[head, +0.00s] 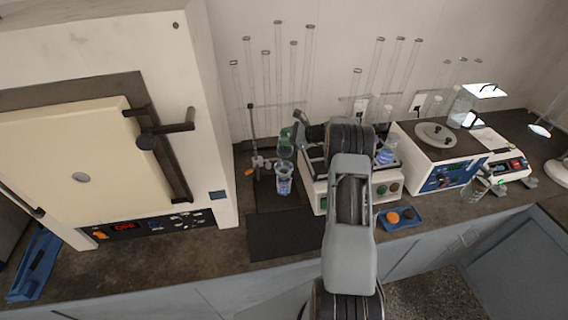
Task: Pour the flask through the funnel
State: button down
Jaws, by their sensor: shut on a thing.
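My gripper (298,130) is at the end of my arm, left of the arm's wrist and above the retort stand's clamp. It is shut on a small glass piece with green in it, which looks like the flask (286,139). The flask is right above a glass vessel (284,182) with bluish contents or markings. Glass that may be the funnel (285,154) shows between them, level with the clamp (260,162). I cannot tell whether the flask touches it or whether liquid is flowing. My arm hides part of the bench behind it.
A large cream oven (80,140) stands on the left. A dark mat (282,236) lies bare in front of the stand. A white machine with green knobs (390,188) is behind my arm.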

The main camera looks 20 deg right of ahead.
jog(key=shift+w+d+f+m+g, duration=0.1)
jog(key=shift+w+d+m+g, duration=0.15)
jog(key=shift+w+m+g, duration=0.25)
jog(key=shift+w+d+f+m+g, duration=0.1)
jog(key=shift+w+d+m+g, duration=0.15)
jog(key=shift+w+m, duration=0.35)
jog(key=shift+r, duration=0.1)
